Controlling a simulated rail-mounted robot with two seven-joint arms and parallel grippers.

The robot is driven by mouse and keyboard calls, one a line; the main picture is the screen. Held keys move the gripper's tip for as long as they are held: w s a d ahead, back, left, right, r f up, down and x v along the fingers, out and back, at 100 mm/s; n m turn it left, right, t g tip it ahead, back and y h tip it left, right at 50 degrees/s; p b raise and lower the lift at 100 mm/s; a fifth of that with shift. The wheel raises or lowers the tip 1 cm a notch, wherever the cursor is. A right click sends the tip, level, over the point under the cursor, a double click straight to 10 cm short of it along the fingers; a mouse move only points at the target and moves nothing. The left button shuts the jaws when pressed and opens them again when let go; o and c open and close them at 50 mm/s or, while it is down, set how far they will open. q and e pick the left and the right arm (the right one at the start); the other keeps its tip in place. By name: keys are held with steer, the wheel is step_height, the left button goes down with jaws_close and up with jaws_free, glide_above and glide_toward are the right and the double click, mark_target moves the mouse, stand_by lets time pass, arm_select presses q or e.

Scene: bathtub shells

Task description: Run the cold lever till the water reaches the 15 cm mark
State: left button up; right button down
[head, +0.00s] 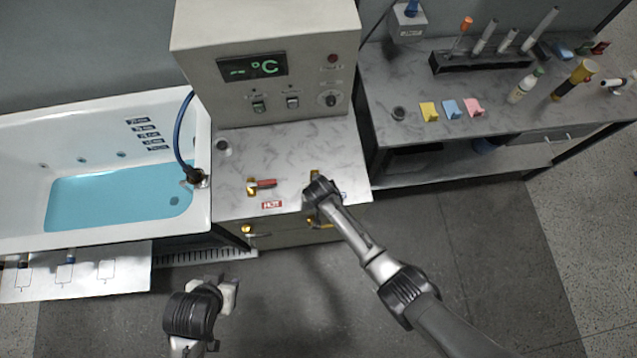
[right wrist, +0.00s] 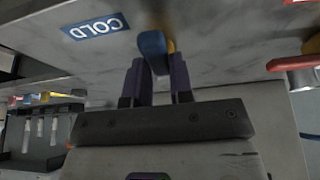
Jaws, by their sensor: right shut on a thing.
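The blue cold lever (right wrist: 153,45) is between the fingers of my right gripper (right wrist: 158,66), beside the blue COLD label (right wrist: 95,26). My right gripper is shut on the lever; in the head view my right wrist (head: 320,192) mostly hides it. The tub (head: 20,232) holds a pool of blue water (head: 110,200). Several depth labels (head: 147,133) run down its inner wall; their print is too small to read. The waterline is below the lowest label. My left gripper (head: 228,292) is low in front of the counter, apart from everything; its fingers are unclear.
The red hot lever (head: 264,184) is left of my right gripper, above the HOT label (head: 271,204). A control box (head: 265,60) shows "-- °C". A dark hose (head: 183,130) reaches the tub rim. A side bench (head: 400,80) holds tubes and bottles.

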steer(key=c, duration=1)
jaws_free()
steer(key=v, duration=1.3)
steer(key=shift+r+p, duration=0.4)
steer(key=shift+p, duration=0.05)
steer(key=shift+s, duration=0.1)
